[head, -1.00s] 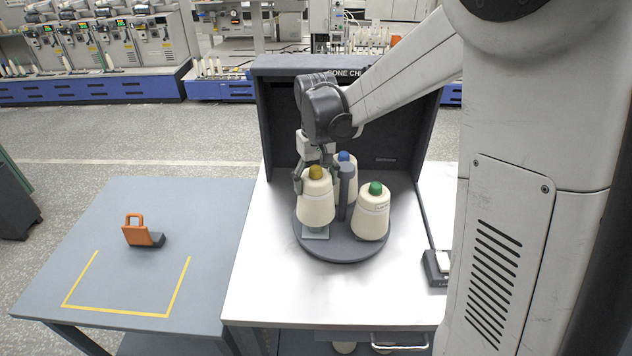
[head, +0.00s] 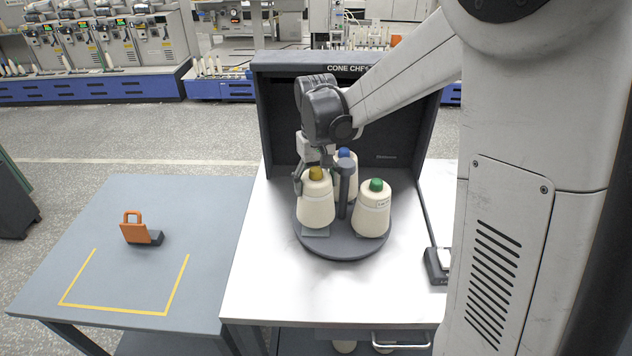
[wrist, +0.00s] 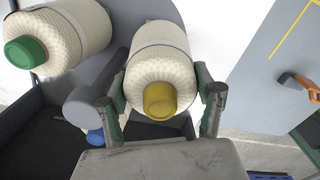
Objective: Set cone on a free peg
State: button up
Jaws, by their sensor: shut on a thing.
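A cream cone with a yellow top (head: 316,205) stands upright at the left front of the round dark tray (head: 345,249), over a pale square pad. My gripper (wrist: 160,92) is shut on this yellow-topped cone, with a finger on each side of its upper part in the wrist view. Whether its base rests on the pad is hard to tell. A green-topped cone (head: 372,212) stands at the right of the tray, and a blue-topped cone (head: 345,170) stands at the back, partly hidden. A dark central post (head: 346,185) rises between them. No bare peg shows.
A dark panelled booth (head: 400,140) stands behind the tray on a white table (head: 262,290). A blue-grey table (head: 95,215) on the left holds an orange-handled object (head: 135,230) and a yellow tape outline. A small dark device (head: 436,272) sits at the right.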

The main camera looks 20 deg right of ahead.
jog(key=shift+f+b, duration=1.5)
jog(key=shift+f, duration=0.15)
dwell(1.0)
jog(key=o, duration=1.9)
jog(key=shift+o, duration=0.2)
jog(key=shift+r, duration=0.15)
notch_tip(320, 180, up, 12)
jog(key=shift+a+f, duration=0.1)
